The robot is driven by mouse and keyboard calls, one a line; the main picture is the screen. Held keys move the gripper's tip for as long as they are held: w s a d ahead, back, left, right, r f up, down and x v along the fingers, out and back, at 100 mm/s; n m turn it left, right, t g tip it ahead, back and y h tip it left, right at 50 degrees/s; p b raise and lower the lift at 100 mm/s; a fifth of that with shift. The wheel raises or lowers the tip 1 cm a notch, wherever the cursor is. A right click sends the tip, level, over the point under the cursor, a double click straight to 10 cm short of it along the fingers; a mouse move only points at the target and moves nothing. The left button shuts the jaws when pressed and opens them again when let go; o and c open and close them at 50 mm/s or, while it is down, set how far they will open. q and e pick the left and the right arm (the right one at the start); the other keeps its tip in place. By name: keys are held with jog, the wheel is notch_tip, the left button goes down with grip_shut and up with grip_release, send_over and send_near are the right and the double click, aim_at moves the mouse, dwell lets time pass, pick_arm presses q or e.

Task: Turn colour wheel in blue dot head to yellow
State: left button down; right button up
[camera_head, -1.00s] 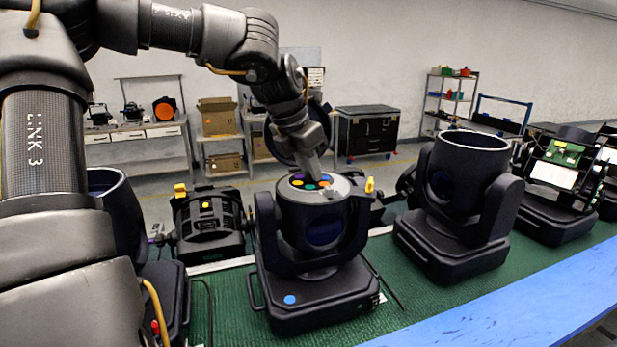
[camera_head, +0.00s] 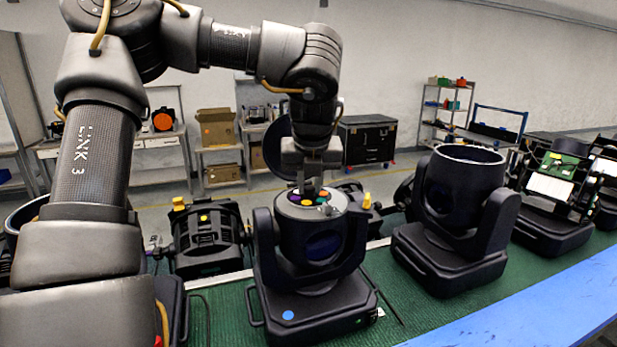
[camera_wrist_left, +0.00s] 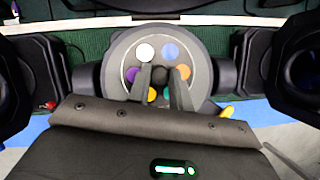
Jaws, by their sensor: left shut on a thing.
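The blue dot head (camera_head: 315,303) stands on the green bench top, with a blue dot on the front left of its base. Its top is open and shows the round colour wheel (camera_head: 288,206), also in the left wrist view (camera_wrist_left: 162,55). There the wheel has white, blue, orange, purple, yellow and green spots around a dark central hub (camera_wrist_left: 160,75). My left gripper (camera_head: 311,190) points down over the wheel, its fingers (camera_wrist_left: 160,82) on either side of the hub and shut on it. The fingers partly cover the lower spots. My right gripper is not in view.
A dark fixture with yellow knobs (camera_head: 205,238) stands close left, and a large open-topped head (camera_head: 455,215) stands to the right. An opened head with a green board (camera_head: 565,170) is farther right. A blue strip (camera_head: 530,305) runs along the bench front.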

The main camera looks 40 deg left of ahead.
pick_arm(q)
jog(key=n+p, duration=0.1)
jog(key=n+g+p, duration=0.1)
jog(key=n, duration=0.1)
jog(key=shift+w+d+r+y+p, duration=0.1)
jog(key=shift+r+y+p, duration=0.1)
jog(key=shift+y+p, duration=0.15)
jog(key=shift+f+n+g+y+p, duration=0.2)
jog(key=shift+n+g+p, duration=0.3)
jog(key=shift+n+p, duration=0.9)
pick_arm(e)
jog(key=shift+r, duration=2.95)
pick_arm(q)
jog(key=c, duration=1.3)
grip_release()
jog(key=shift+o, duration=0.2)
